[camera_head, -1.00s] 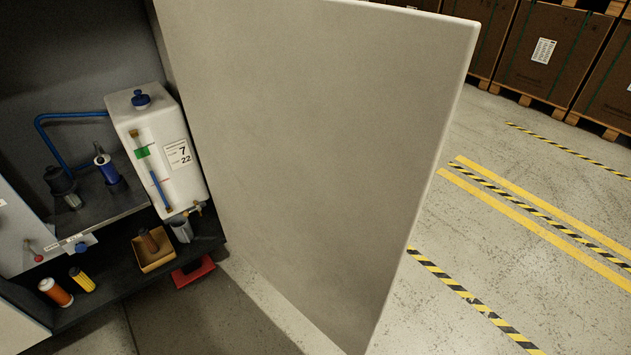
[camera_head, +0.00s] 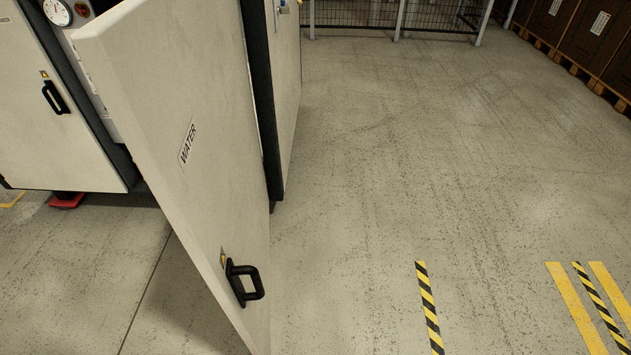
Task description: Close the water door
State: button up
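The water door (camera_head: 195,150) stands swung open in the head view, its outer face turned toward the right. It carries the label WATER (camera_head: 187,143) and a black handle (camera_head: 243,282) near its lower free edge. The cabinet (camera_head: 272,90) it belongs to is behind it, with its interior mostly hidden by the door. My gripper is not in view.
At the left is another white cabinet door (camera_head: 55,130) with a black handle, and a gauge (camera_head: 57,12) above it. A red object (camera_head: 67,200) lies on the floor below. Open concrete floor (camera_head: 400,150) stretches right, with striped floor tape (camera_head: 430,308). A mesh fence (camera_head: 395,15) and boxes (camera_head: 590,40) stand behind.

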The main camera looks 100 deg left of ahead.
aim_at(172, 77)
jog(key=i, duration=0.8)
jog(key=u, duration=3.25)
jog(key=i, duration=0.2)
jog(key=u, duration=1.25)
